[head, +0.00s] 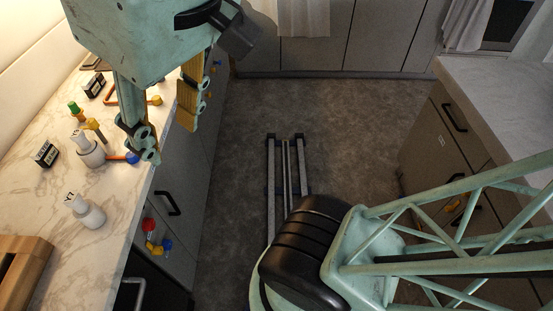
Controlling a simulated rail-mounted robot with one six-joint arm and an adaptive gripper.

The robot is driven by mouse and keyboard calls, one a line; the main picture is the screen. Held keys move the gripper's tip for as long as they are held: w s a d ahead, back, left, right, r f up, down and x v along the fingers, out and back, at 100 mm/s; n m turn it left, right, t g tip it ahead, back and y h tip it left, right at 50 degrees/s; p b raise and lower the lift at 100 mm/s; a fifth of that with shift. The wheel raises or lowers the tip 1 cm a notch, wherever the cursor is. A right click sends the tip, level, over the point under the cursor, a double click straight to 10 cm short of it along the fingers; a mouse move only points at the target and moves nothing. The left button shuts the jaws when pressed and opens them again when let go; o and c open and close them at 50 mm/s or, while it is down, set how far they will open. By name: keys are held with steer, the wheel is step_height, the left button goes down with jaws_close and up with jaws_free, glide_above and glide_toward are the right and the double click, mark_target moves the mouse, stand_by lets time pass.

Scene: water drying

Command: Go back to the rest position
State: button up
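My gripper (168,137) hangs at the upper left in the head view, over the front edge of the marble counter (115,205). One finger is over the counter and the other is nearer the cabinet fronts. The fingers hide part of the counter and the items behind them.
White bottles (87,213) and (88,149), small black label stands (47,153) and (94,84), and a wooden block (22,270) stand on the counter. Colored valve knobs (150,225) are on its front. A second counter (500,100) is right. Floor rails (287,180) run between; the floor around is clear.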

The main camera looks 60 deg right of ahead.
steer(key=shift+s+f+b, duration=0.2)
steer(key=shift+f+b, duration=0.55)
steer(key=shift+f, duration=0.65)
steer(key=shift+d, duration=0.1)
